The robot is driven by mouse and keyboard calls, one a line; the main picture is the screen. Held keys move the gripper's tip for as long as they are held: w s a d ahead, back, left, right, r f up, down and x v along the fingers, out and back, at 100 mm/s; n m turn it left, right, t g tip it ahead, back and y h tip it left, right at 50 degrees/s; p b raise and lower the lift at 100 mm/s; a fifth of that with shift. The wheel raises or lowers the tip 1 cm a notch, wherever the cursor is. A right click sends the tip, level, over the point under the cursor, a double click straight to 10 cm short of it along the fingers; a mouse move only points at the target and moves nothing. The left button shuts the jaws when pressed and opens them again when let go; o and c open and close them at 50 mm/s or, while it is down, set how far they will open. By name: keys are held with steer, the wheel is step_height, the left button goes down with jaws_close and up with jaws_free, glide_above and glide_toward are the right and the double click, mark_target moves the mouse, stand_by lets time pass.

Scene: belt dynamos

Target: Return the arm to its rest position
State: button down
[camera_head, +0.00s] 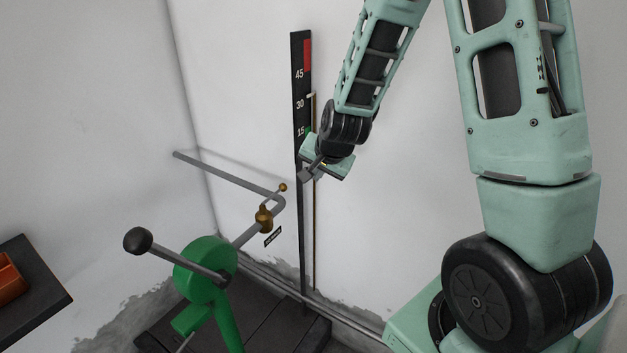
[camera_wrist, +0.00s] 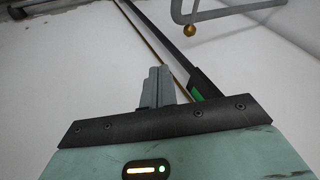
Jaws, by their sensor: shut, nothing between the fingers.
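My gripper (camera_head: 307,172) is at the end of my pale green arm, in the middle of the head view. It is shut and empty, in front of the black gauge board (camera_head: 301,120) marked 15, 30 and 45. In the wrist view the closed grey fingers (camera_wrist: 158,86) point up the picture toward the white wall. The gauge board's dark post (camera_wrist: 160,45) and a thin brass rod (camera_wrist: 148,42) run past behind them. I cannot tell whether the fingers touch the board.
A green crank wheel (camera_head: 205,268) with a black-knobbed handle (camera_head: 138,240) stands lower left on a dark base. A grey pipe (camera_head: 230,178) with a brass valve (camera_head: 264,218) juts out left of the gauge. A dark table (camera_head: 40,310) holds an orange tray (camera_head: 10,278).

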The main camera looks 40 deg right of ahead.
steer(key=shift+s+r, duration=0.25)
steer(key=shift+r, duration=0.15)
steer(key=s+a+r+n+g+y, duration=0.15)
steer(key=s+a+n, duration=0.25)
steer(key=a, duration=0.5)
steer(key=s+a+r+n+g+y, duration=0.15)
steer(key=s+a+n, duration=0.25)
steer(key=a, duration=0.6)
steer(key=s+a+r+n+g, duration=0.1)
steer(key=s+a+n, duration=0.2)
steer(key=s, duration=0.6)
steer(key=s+a+r+n+g, duration=0.2)
steer(key=s+a+n, duration=0.2)
steer(key=s+n, duration=0.4)
steer(key=shift+s+a+g+h, duration=0.2)
steer(key=shift+s+g+h, duration=0.15)
steer(key=shift+s, duration=0.65)
